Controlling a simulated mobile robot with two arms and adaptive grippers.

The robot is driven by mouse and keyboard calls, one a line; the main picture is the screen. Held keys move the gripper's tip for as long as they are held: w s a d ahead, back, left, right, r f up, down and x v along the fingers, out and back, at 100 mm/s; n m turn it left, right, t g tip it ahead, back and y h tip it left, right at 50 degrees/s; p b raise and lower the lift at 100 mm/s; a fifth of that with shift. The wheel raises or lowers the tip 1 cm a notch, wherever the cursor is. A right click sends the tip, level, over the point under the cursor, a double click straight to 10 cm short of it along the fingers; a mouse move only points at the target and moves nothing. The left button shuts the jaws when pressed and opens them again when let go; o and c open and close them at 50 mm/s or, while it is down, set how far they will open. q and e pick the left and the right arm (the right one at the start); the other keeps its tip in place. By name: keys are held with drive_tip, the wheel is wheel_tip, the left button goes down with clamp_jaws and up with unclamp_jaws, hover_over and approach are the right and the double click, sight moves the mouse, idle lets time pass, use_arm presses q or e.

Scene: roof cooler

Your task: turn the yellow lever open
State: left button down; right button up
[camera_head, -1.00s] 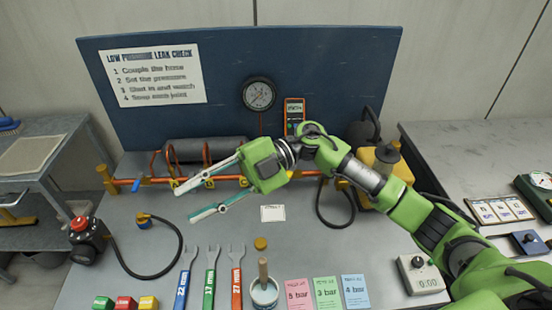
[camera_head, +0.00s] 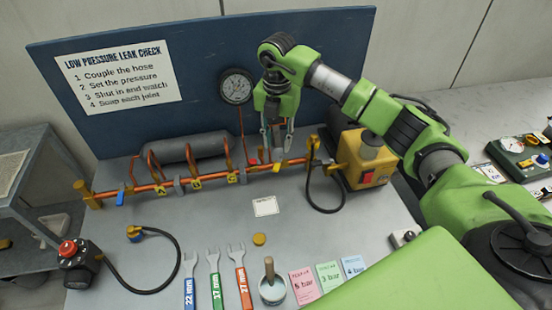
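A copper-coloured pipe (camera_head: 140,188) runs along the back of the bench. At its right end stands a small upright yellow piece (camera_head: 313,148) that looks like a lever. Several smaller yellow fittings sit along the pipe, so I cannot be sure which is the task's lever. My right gripper (camera_head: 278,153) points down over the right part of the pipe, left of the upright yellow piece. Its two fingers are apart, with nothing visibly held. Whether the fingertips touch the pipe is unclear. My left gripper is not in view.
A blue lever (camera_head: 120,197) is on the pipe's left part. A yellow box (camera_head: 362,175) stands right of the pipe, with a black hose beside it. A pressure gauge (camera_head: 236,87) is on the blue board. Wrenches, a cup (camera_head: 272,289) and coloured cards lie in front. The middle bench is fairly clear.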

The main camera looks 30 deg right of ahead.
sight(277, 166)
wheel_tip(277, 166, down, 9)
drive_tip(key=shift+r+p, duration=0.1)
drive_tip(key=shift+p, duration=0.8)
clamp_jaws()
